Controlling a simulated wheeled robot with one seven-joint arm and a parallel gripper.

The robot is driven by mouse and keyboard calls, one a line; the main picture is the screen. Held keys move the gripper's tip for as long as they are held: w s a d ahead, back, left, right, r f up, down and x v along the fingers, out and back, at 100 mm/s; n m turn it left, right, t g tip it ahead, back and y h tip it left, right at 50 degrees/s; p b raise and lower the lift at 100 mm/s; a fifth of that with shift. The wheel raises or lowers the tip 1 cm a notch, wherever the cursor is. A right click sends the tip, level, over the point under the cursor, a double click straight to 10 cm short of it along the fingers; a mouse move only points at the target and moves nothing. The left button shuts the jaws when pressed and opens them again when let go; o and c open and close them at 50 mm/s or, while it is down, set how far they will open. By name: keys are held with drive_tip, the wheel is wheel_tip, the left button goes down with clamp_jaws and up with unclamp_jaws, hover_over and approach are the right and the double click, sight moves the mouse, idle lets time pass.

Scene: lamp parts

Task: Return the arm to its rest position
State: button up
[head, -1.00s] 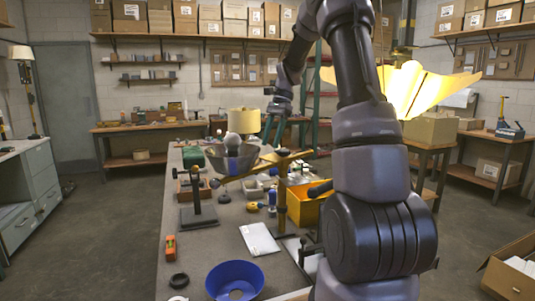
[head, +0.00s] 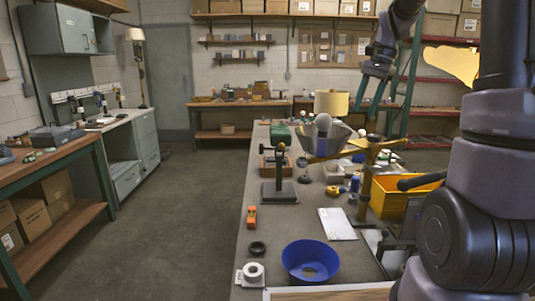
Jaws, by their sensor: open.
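My gripper (head: 376,106) is in the head view, high at the right of centre, with its two fingers pointing down and apart. It looks empty and hangs above the far part of the workbench (head: 262,190), clear of the parts. My arm comes down the right side of the view. A blue bowl-like shade (head: 310,260) lies at the near end.
A yellow bin (head: 405,200), a brass arm (head: 366,165) and a black stand (head: 280,185) are on the bench. An orange level (head: 251,217) and white tape roll (head: 253,272) lie near the left edge. The floor (head: 190,220) to the left is clear.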

drive_tip(key=s+a+r+n+t, duration=0.1)
drive_tip(key=s+n+t, duration=0.1)
drive_tip(key=s, duration=0.5)
drive_tip(key=s+a+r+n+t, duration=0.1)
drive_tip(key=s+a+n+t, duration=0.1)
drive_tip(key=s, duration=0.4)
drive_tip(key=s+a+r+n+t+h, duration=0.1)
drive_tip(key=s+a+r+n+t, duration=0.1)
drive_tip(key=s, duration=0.5)
drive_tip(key=shift+s+n+t, duration=0.35)
drive_tip(key=shift+n+t, duration=0.05)
drive_tip(key=shift+t, duration=0.3)
